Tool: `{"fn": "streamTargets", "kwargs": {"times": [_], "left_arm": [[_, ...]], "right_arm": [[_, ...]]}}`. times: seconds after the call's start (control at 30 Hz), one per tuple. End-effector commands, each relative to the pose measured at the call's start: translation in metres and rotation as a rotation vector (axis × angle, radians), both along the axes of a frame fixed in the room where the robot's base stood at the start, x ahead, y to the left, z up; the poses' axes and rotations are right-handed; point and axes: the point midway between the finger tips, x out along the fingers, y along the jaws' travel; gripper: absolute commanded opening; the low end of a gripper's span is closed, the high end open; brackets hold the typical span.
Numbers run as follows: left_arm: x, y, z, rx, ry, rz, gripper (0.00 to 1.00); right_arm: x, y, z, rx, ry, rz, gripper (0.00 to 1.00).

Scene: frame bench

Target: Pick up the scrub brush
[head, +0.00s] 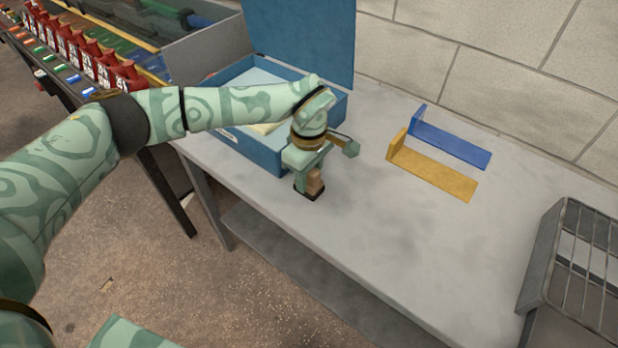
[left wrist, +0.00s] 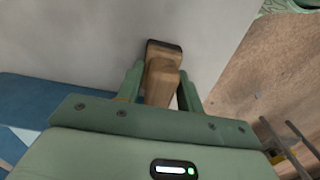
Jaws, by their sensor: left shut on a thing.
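The scrub brush (head: 315,183) is a small wooden block with a dark edge, over the table near its front edge. My left gripper (head: 307,184) points down and is shut on it. In the left wrist view the brush (left wrist: 162,72) stands between the two green fingers of the gripper (left wrist: 161,88), its dark end beyond the fingertips. The fingers hide part of its sides. I cannot tell whether the brush touches the table or hangs just above it. My right gripper is not in view.
A blue open box (head: 262,160) with its lid up is just behind the left gripper on the grey table (head: 400,250). Yellow (head: 435,178) and blue (head: 452,146) brackets lie to the right. A metal rack (head: 545,260) stands at right. The table's front middle is clear.

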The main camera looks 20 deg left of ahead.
Motion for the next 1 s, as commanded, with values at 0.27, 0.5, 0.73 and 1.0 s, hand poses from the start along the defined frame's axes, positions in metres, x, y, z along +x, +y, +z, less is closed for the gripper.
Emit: {"fn": "streamTargets", "kwargs": {"times": [0.27,0.5,0.73,1.0], "left_arm": [[0.001,0.0,0.02,0.001,-0.005,0.0,0.12],[-0.032,0.001,0.078,0.0,-0.006,-0.003,0.12],[-0.092,0.003,0.113,0.0,-0.002,-0.003,0.12],[-0.134,0.003,0.129,0.0,-0.001,0.0,0.12]], "right_arm": [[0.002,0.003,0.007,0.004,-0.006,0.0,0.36],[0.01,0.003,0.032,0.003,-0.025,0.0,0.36],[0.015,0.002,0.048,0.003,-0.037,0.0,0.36],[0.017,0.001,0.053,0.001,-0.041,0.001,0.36]]}}
